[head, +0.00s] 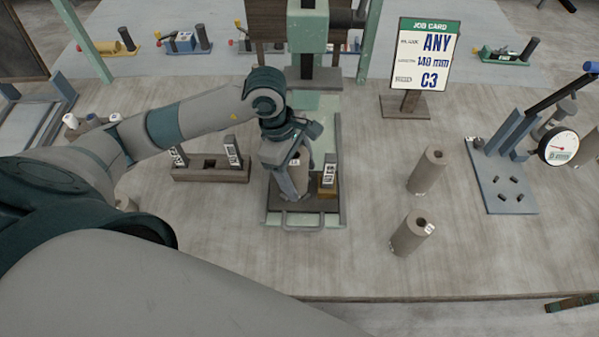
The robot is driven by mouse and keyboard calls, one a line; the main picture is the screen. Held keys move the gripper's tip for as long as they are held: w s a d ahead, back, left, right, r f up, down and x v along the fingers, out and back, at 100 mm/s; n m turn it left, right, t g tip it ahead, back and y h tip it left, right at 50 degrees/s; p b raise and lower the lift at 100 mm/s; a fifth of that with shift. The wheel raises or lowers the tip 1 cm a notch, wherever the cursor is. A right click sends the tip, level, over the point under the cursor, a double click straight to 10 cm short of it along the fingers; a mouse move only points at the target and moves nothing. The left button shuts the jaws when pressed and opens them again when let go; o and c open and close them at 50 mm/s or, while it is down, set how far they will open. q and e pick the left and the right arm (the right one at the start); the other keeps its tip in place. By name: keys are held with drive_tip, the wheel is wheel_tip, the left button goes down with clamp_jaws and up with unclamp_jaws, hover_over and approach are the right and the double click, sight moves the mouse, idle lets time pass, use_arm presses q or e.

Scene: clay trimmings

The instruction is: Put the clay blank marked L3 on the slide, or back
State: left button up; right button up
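My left gripper (292,178) reaches down over the slide (305,221), a dark plate with a pale handle at its front, below the green press. A grey-brown clay blank (296,174) stands upright between its fingers, which appear closed on it and partly hide it. Its small top label is too small to read, and I cannot tell whether its foot touches the slide. Two more clay blanks, one farther back (427,172) and one nearer (411,234), stand on the bench to the right; their marks are unreadable. My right gripper is out of view.
A wooden rack (210,170) with label plates stands left of the slide. A small block with a label plate (328,178) sits at the slide's right. The job card (424,55) reads ANY, 140 mm, C3. A dial gauge stand (509,190) is at right. The front bench is clear.

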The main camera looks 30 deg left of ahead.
use_arm(q)
drive_tip(key=shift+r, duration=0.1)
drive_tip(key=shift+r+p, duration=0.15)
drive_tip(key=shift+p, duration=0.15)
drive_tip(key=shift+a+r+b, duration=0.1)
drive_tip(key=shift+r+b, duration=0.05)
drive_tip(key=shift+b, duration=0.2)
drive_tip(key=b+v, duration=0.3)
drive_tip(key=v, duration=0.7)
drive_tip(key=shift+a+r+b, duration=0.2)
drive_tip(key=shift+r+b, duration=0.15)
drive_tip(key=shift+r, duration=0.35)
drive_tip(key=shift+a, duration=0.1)
